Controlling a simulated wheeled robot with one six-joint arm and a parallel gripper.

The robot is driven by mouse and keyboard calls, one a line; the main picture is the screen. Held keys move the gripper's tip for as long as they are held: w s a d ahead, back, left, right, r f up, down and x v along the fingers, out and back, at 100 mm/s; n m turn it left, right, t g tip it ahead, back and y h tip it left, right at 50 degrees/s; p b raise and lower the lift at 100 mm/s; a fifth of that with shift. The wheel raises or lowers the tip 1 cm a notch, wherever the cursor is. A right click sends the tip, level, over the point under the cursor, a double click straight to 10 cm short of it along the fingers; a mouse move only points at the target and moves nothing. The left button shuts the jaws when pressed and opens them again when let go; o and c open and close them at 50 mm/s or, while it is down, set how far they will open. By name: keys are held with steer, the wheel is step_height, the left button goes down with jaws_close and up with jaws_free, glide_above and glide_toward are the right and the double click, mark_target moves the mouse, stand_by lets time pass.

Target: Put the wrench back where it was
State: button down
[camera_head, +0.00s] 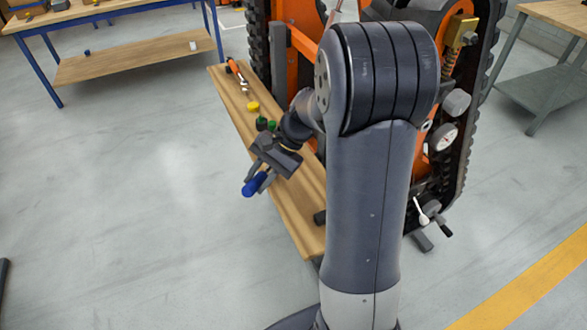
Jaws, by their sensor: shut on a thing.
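My gripper (262,173) is over the left edge of a long narrow wooden bench (297,205). It is shut on a blue thing (254,184) that juts out to the lower left. The blue thing is partly hidden by the jaws, and I cannot tell for sure whether it is the wrench. An orange-handled tool with a grey metal part (236,73) lies at the far end of the bench. It is too small to identify.
A yellow piece (253,106) and green pieces (264,124) stand on the bench. An orange tracked carrier (282,45) stands behind it, and my arm hides much of it. A blue-legged table (135,57) is at the upper left.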

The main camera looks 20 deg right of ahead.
steer(key=s+d+r+n+h, duration=0.1)
steer(key=s+d+n+h, duration=0.1)
steer(key=d+n+h, duration=0.4)
steer(key=s+d+r+n+h, duration=0.1)
steer(key=s+d+n+h, duration=0.15)
steer(key=d, duration=0.55)
steer(key=shift+n+y, duration=0.45)
steer(key=shift+n, duration=0.1)
steer(key=shift+w+d+f+b, duration=0.1)
steer(key=shift+f+b, duration=0.1)
steer(key=shift+f, duration=2.35)
steer(key=shift+w+d+f+b, duration=0.1)
steer(key=shift+f+b, duration=0.1)
steer(key=shift+f, duration=2.3)
steer(key=c, duration=1.1)
jaws_free()
steer(key=shift+c, duration=0.2)
step_height(320, 180, up, 12)
steer(key=shift+s+p, duration=0.15)
steer(key=shift+p, duration=0.2)
